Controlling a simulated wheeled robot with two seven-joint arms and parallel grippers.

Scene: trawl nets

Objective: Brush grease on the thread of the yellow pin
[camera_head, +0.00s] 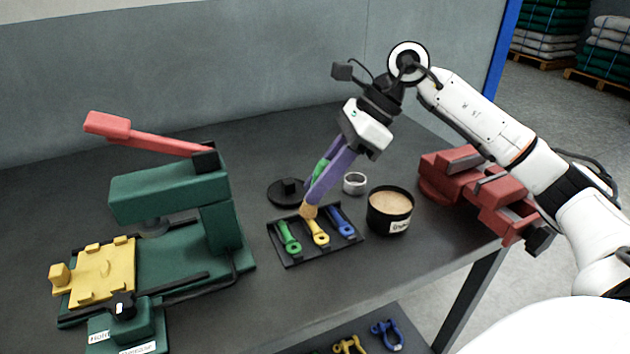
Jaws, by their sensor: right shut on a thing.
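The yellow pin (319,234) lies in a black tray (292,261) between a green pin (287,238) and a blue pin (340,222). Its eye end points toward the front of the table. My right gripper (314,192) has purple fingers and is shut on a brush with a green handle (320,169), tilted with its tan bristles (308,212) down. The bristles are at the far end of the yellow pin and hide its thread. I cannot tell whether they touch it. A black pot of tan grease (389,211) stands right of the tray. My left gripper is out of view.
A green press (170,195) with a red lever and yellow plate (101,272) stands at left. A red vise (467,181) is at the right edge. A grey ring (354,183) and black round holder (283,192) sit behind the tray. Shackles (387,335) lie on a lower shelf.

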